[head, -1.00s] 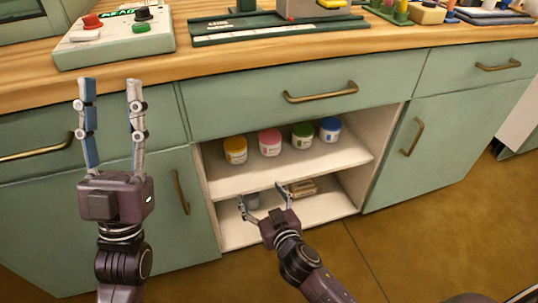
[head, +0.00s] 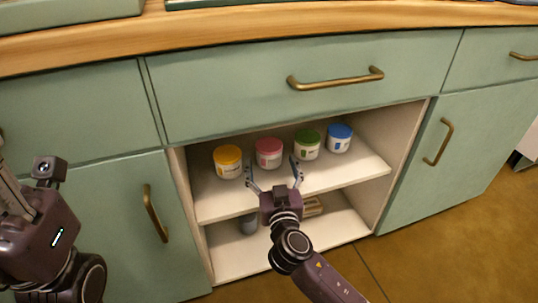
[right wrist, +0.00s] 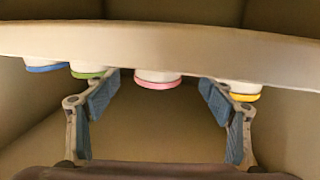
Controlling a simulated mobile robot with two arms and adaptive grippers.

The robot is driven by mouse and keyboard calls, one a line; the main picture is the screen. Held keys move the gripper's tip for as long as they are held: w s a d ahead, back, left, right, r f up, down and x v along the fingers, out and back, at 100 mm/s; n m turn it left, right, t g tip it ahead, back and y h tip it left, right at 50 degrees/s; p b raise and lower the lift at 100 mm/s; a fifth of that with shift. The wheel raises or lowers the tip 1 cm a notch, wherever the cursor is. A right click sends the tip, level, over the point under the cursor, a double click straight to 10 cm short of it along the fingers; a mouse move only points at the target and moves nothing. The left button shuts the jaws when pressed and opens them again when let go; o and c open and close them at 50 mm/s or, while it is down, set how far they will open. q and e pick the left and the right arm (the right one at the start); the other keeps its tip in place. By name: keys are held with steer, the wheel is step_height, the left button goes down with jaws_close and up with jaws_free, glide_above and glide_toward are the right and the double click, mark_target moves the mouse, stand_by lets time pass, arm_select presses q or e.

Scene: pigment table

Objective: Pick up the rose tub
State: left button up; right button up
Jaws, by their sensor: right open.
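The rose tub (head: 269,147), white with a pink lid, stands upright on the upper shelf, between the yellow-lidded and green-lidded tubs. My right gripper (head: 271,165) is open and empty just in front of it, its fingers spread to either side. In the right wrist view, which appears upside down, the rose tub (right wrist: 158,78) lies between the open fingers of the right gripper (right wrist: 158,88), and a shelf edge hides part of it. My left gripper (head: 38,225) is at the left edge, its fingertips out of frame.
The yellow tub (head: 228,162), green tub (head: 307,146) and blue tub (head: 339,138) share the upper shelf (head: 345,171). A grey item (head: 249,225) and a box (head: 313,206) sit on the lower shelf. A drawer (head: 220,95) is above the opening; cabinet doors flank it.

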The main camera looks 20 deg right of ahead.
mark_target(271, 156)
steer(key=shift+w+d+r+b, duration=0.1)
steer(key=shift+w+d+b, duration=0.1)
steer(key=shift+w, duration=0.5)
steer(key=shift+w+d+f+b, duration=0.1)
steer(key=shift+w+b, duration=0.15)
steer(key=shift+w, duration=0.45)
steer(key=shift+w+d+r+b, duration=0.1)
steer(key=shift+w+d+b, duration=0.1)
steer(key=shift+w, duration=0.5)
steer(key=shift+c, duration=0.6)
steer(key=c, duration=1.3)
steer(key=shift+r, duration=0.1)
steer(key=shift+c, duration=0.5)
steer(key=shift+r, duration=0.1)
